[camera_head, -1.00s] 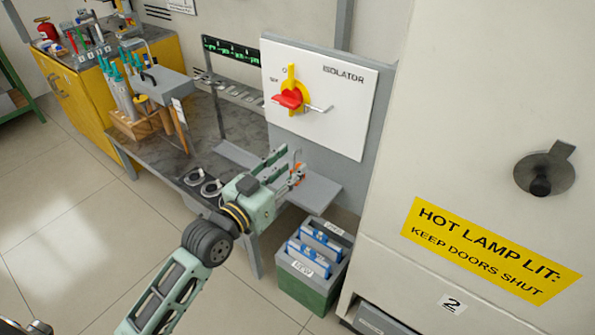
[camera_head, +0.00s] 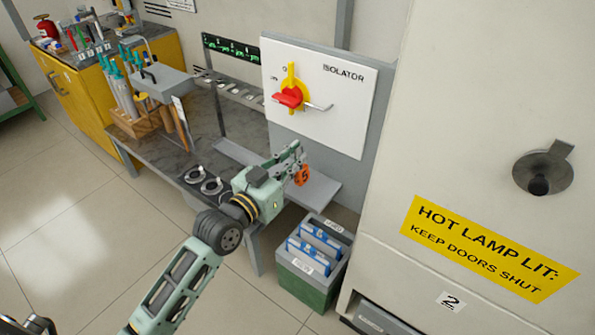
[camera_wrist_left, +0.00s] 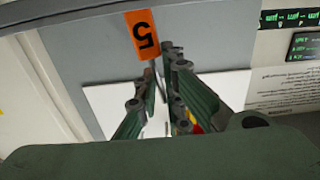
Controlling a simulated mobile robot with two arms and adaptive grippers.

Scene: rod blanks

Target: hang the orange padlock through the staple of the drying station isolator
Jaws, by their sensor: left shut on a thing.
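My left gripper (camera_head: 294,161) is shut on the orange padlock (camera_head: 302,176). The padlock hangs at the fingertips, below and in front of the isolator panel (camera_head: 350,120). In the left wrist view the orange padlock (camera_wrist_left: 141,35) shows the digit 5, beside the tips of my left gripper (camera_wrist_left: 166,60); its shackle is mostly hidden. The isolator has a red handle (camera_head: 288,98) on a yellow plate. The wire staple (camera_head: 320,107) sticks out to the right of the handle, above the padlock and apart from it.
A grey shelf (camera_head: 316,190) lies just below the gripper. A grey-green bin (camera_head: 308,285) with blue items stands on the floor beneath. A large pale cabinet (camera_head: 450,130) with a yellow sign stands to the right. A dark bench (camera_head: 205,130) with a tool rack is on the left.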

